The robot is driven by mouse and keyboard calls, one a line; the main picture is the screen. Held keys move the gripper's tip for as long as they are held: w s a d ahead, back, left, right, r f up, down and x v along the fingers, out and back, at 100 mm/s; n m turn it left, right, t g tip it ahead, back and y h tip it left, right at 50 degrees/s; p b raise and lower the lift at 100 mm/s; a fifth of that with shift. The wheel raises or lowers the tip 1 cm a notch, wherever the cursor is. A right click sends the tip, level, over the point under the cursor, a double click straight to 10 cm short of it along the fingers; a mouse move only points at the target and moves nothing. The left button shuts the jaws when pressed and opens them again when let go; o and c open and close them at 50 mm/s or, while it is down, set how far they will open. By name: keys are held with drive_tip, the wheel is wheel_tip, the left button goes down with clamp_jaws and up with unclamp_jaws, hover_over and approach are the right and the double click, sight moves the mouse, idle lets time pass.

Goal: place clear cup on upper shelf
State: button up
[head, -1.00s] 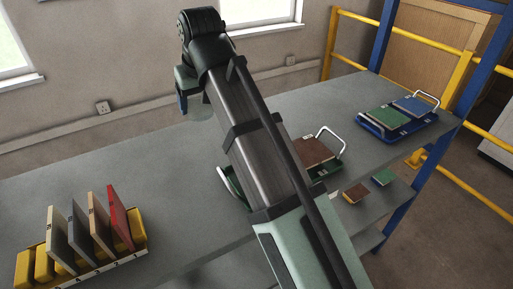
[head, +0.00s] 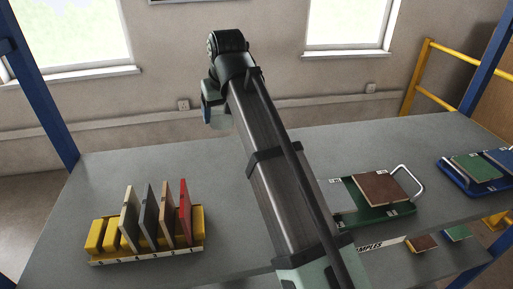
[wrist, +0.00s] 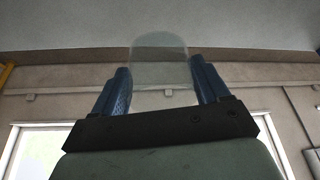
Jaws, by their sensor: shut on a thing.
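The clear cup (wrist: 160,60) is between the two blue fingers of my gripper (wrist: 162,88) in the wrist view. The fingers press on its sides, so my gripper is shut on it. In the head view my gripper (head: 207,108) is at the far end of my arm, above the back of the grey table, and a pale piece of the cup (head: 218,121) shows beside it. The upper shelf cannot be made out for certain; the grey top (head: 110,190) has a lower level (head: 440,262) beneath its front right.
A yellow rack (head: 150,255) with upright tiles stands at left. A green tray (head: 375,213) with a brown tile lies right of my arm, and a blue tray (head: 460,185) is at far right. Blue posts (head: 45,105) rise at the sides. The back middle is clear.

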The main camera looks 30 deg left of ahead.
sight(226, 126)
drive_tip(key=shift+f, duration=4.9)
drive_tip(key=shift+f, duration=0.15)
drive_tip(key=o, duration=1.1)
drive_tip(key=v, duration=1.2)
drive_tip(key=shift+r, duration=0.25)
